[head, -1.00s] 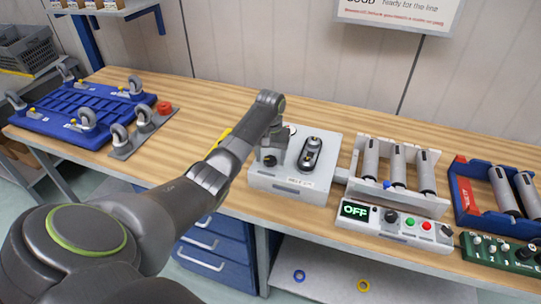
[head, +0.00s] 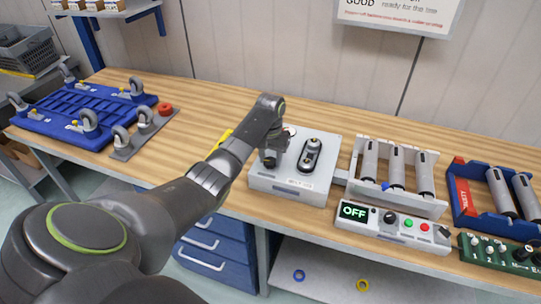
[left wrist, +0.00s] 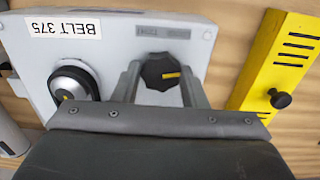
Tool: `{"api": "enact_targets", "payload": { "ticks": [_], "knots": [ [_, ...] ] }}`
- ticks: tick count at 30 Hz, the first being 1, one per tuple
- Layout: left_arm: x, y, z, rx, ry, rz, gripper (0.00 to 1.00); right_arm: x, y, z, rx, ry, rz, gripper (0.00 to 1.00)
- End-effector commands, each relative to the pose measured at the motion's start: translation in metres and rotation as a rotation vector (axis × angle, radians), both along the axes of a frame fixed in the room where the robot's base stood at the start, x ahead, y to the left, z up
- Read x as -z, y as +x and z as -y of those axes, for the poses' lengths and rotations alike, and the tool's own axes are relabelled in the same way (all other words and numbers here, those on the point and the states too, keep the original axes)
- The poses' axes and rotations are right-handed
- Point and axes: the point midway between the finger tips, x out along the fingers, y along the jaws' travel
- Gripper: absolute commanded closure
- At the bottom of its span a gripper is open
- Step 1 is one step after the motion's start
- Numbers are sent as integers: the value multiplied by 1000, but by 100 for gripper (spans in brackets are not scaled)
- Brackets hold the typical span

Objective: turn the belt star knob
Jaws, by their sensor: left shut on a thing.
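The belt unit is a light grey box (head: 292,186) on the bench, marked "BELT 375" in the left wrist view (left wrist: 110,32). Its black star knob (left wrist: 160,71) has a yellow pointer mark and sits on the face of the box. My left gripper (head: 270,158) is down at the left part of the box. In the left wrist view its two fingers (left wrist: 162,82) stand on either side of the star knob, shut on it. In the head view the gripper mostly hides the knob. My right gripper is not in view.
A round silver and black part (left wrist: 74,82) sits beside the knob. A yellow slotted plate (left wrist: 277,62) lies close on the other side. Right of the box are a roller unit (head: 397,168) and a control panel reading "OFF" (head: 354,211). A blue dolly (head: 75,108) lies at left.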

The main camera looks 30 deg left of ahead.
Motion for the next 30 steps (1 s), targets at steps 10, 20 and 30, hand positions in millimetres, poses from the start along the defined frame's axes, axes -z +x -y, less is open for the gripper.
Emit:
{"api": "enact_targets", "payload": {
  "ticks": [10, 20, 30],
  "knots": [
    [-4, 0, 0, 307, -1, 1, 84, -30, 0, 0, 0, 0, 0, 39],
    [-4, 0, 0, 620, -1, 2, 84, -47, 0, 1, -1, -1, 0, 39],
    [-2, 0, 0, 899, 0, 3, 84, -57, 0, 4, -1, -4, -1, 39]
  ]
}}
